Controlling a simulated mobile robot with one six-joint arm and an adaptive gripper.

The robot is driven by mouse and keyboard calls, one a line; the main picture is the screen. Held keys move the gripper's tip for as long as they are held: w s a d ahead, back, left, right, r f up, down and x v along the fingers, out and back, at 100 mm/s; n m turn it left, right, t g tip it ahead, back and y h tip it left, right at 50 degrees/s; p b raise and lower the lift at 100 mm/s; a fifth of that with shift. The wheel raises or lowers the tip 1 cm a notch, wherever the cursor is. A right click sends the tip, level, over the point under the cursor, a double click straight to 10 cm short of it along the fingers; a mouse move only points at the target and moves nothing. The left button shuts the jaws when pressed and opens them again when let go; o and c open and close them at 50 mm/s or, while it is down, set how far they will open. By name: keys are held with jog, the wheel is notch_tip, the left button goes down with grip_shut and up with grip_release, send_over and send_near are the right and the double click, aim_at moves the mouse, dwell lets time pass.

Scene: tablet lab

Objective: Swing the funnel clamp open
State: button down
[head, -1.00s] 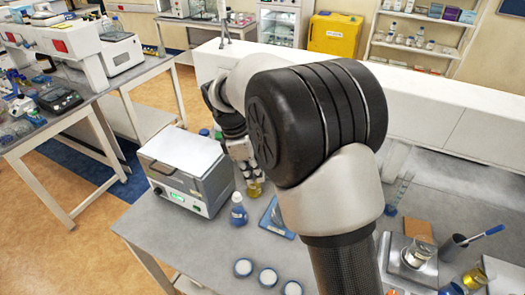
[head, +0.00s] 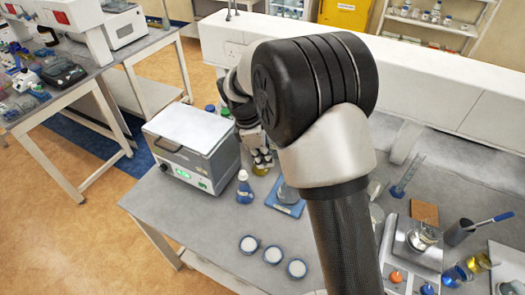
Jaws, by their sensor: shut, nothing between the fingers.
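My gripper (head: 262,160) is small in the head view, at the left end of my arm, above the bench just right of the white-lidded box. It is shut, with nothing seen held between its fingers. I cannot make out the funnel clamp; my large arm joint covers the bench area behind and to the right of the gripper. A vessel with yellow liquid (head: 260,169) shows just below the gripper; I cannot tell whether they touch. A blue-based stand or plate (head: 285,209) with a clear flask (head: 288,193) on it sits to the right, partly behind my arm.
The white-lidded box (head: 190,147) stands left of the gripper. A blue-liquid flask (head: 244,188) stands in front of it. Several round white-topped dishes line the front. The front left bench is clear.

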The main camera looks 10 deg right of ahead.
jog(key=d+f, duration=0.3)
jog(key=d, duration=0.2)
jog(key=shift+s+f, duration=0.3)
jog(key=shift+s, duration=0.1)
jog(key=shift+a, duration=0.1)
jog(key=s+d+n+t+p, duration=0.1)
jog(key=d+n+p, duration=0.3)
jog(key=d, duration=0.4)
jog(key=s+d+n+t+p, duration=0.1)
jog(key=s+d+n+p, duration=0.1)
jog(key=d+n+p, duration=0.3)
jog(key=shift+s+d+y+p, duration=0.3)
jog(key=shift+d+p, duration=0.2)
jog(key=shift+d, duration=1.1)
